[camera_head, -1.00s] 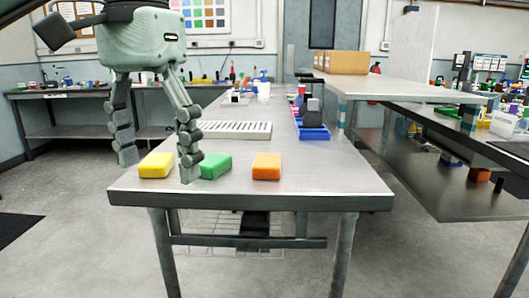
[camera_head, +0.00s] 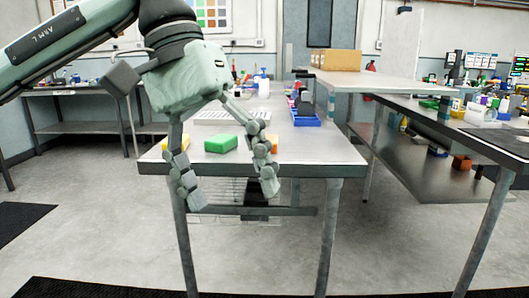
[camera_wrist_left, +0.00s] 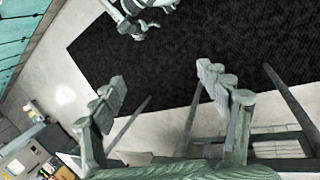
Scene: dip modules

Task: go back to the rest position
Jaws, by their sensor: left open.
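My left gripper (camera_head: 232,193) hangs in front of the near edge of the metal table, fingers pointing down and spread apart. It is open, with nothing between its fingers; the left wrist view (camera_wrist_left: 165,88) also shows them apart. On the table near that edge lie a yellow block (camera_head: 177,146), a green block (camera_head: 221,144) and an orange block (camera_head: 272,139). The gripper's fingers partly hide the yellow and orange blocks. My right gripper does not show in the head view. Pale green and dark parts at the top of the left wrist view are too cut off to identify surely.
The metal table (camera_head: 325,152) also bears a white slotted tray (camera_head: 217,117) and a blue bin (camera_head: 306,121) farther back. Another workbench (camera_head: 395,90) stands at the right. Floor in front is open, with a black mat (camera_wrist_left: 190,55) in the left wrist view.

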